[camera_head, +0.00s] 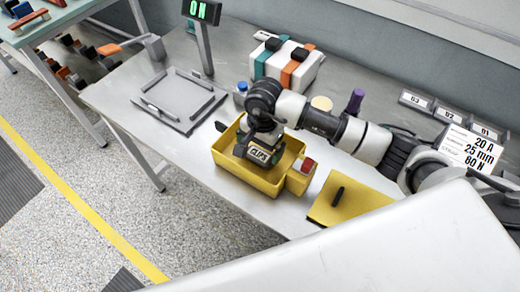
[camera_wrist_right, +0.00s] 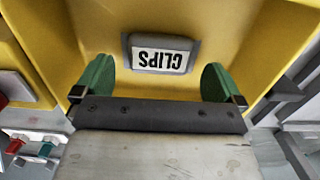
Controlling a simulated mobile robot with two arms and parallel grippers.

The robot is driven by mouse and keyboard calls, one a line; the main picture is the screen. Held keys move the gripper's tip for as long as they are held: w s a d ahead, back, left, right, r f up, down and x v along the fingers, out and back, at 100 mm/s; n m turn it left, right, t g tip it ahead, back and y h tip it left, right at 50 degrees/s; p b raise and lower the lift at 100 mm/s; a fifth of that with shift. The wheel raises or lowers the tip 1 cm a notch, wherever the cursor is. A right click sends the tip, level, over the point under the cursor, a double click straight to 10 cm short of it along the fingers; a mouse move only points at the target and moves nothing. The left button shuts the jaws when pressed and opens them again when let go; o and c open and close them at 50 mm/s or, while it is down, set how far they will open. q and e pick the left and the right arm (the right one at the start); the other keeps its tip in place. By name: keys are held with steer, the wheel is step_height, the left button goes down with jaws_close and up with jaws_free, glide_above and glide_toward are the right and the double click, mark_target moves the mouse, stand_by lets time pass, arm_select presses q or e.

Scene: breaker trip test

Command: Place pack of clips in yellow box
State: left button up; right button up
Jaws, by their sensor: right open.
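The yellow box (camera_head: 245,178) stands open on the metal table and fills much of the right wrist view (camera_wrist_right: 265,45). The dark grey pack of clips (camera_head: 262,154), with a white CLIPS label, is inside the box. In the right wrist view the pack (camera_wrist_right: 163,54) appears to lie on the box floor, with a gap to each green fingertip. My right gripper (camera_wrist_right: 157,78) is open and points down into the box over the pack. In the head view my right wrist hides part of the box and pack. My left gripper is not in view.
A yellow plate with a black handle (camera_head: 345,205) lies right of the box. A small yellow block with a red top (camera_head: 304,172) adjoins the box. Behind are a grey tray (camera_head: 180,100), a white case with coloured straps (camera_head: 287,62) and an ON display (camera_head: 201,12).

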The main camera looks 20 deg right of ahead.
mark_target(262, 150)
step_height(262, 150, up, 10)
steer(key=b, duration=0.1)
steer(key=shift+w+d, duration=0.25)
steer(key=shift+d, duration=0.15)
steer(key=shift+r, duration=0.1)
